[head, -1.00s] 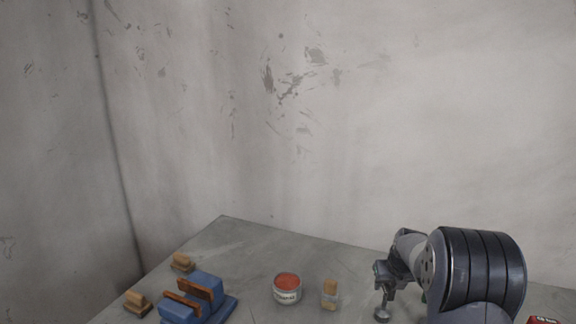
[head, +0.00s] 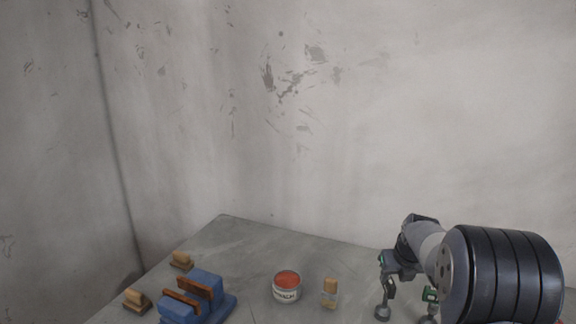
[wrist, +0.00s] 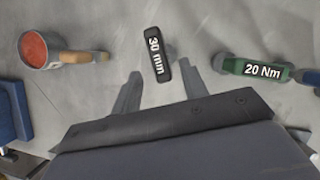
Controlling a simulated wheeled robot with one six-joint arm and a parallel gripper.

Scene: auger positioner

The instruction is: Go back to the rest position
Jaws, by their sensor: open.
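My gripper (head: 406,312) is at the lower right of the head view, over the table, with its two fingers spread and nothing held. In the wrist view the gripper (wrist: 160,88) shows two grey fingers apart. A green piece marked "20 Nm" (wrist: 255,68) lies to the right of the fingers. My arm hides part of the table's right side in the head view.
The grey table (head: 240,240) stands against bare walls. A blue vise-like fixture (head: 205,288) with orange-brown jaws is at left, beside small wooden blocks (head: 136,299). A tin of red paste (head: 287,286) and a wooden-handled item (head: 329,287) stand between the fixture and my gripper.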

